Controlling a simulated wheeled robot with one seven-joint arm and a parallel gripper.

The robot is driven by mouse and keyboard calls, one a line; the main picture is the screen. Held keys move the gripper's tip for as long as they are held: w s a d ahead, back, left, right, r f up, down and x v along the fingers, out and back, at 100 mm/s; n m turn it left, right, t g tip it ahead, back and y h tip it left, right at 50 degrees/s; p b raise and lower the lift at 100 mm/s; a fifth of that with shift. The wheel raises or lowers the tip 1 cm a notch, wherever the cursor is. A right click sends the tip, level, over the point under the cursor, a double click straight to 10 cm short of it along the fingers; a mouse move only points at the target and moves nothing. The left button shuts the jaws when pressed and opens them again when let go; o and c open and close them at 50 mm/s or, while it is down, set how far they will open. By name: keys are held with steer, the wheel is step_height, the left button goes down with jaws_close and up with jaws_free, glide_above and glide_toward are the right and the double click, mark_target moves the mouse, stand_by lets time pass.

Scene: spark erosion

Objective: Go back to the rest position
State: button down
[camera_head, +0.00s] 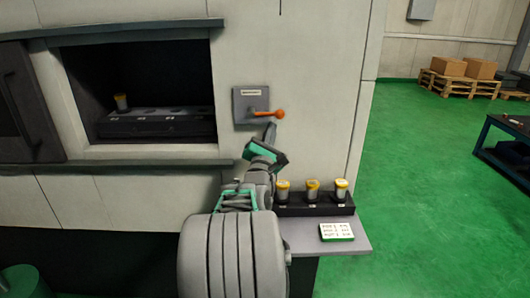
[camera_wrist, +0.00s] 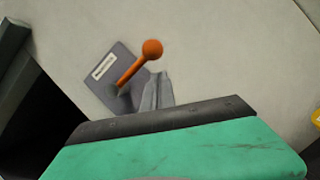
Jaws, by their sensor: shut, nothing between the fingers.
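My gripper (camera_head: 270,133) is raised in front of the machine's front wall, just below an orange-knobbed lever (camera_head: 267,114) on a grey plate. Its fingers are shut and empty. In the wrist view the fingertips (camera_wrist: 159,78) show close below the orange lever (camera_wrist: 140,62); I cannot tell whether they touch it. The lever's handle lies roughly level, pointing right, in the head view. My arm reaches up from the bottom middle of the head view.
Below right, a black holder (camera_head: 318,209) with 3 similar cups stands on a shelf (camera_head: 300,238) beside a label card (camera_head: 336,232). Green floor is clear at right, before a dark table (camera_head: 508,140).

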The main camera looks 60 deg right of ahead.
steer(key=w+f+b+v, duration=0.1)
steer(key=f+b+v, duration=0.15)
steer(key=v, duration=0.85)
steer(key=w+a+f+m+t+y+p, duration=0.1)
steer(key=w+a+f+m+y+p, duration=0.2)
steer(key=w+a+f+m+y, duration=0.5)
steer(key=w+a+r+m+y+p, duration=0.1)
steer(key=w+a+m+y+p, duration=0.35)
steer(key=a, duration=0.65)
steer(key=s+a+f+m+g+y+p, duration=0.1)
steer(key=s+a+y, duration=0.3)
steer(key=a, duration=0.9)
steer(key=s+a+f+m+g+y+p, duration=0.1)
steer(key=s+a+f+g+y, duration=0.1)
steer(key=a, duration=1)
steer(key=shift+s+a+g+y, duration=0.4)
steer(key=shift+s+g+y, duration=0.5)
steer(key=shift+s+y, duration=0.15)
steer(key=c, duration=2.2)
jaws_free()
steer(key=shift+m, duration=0.25)
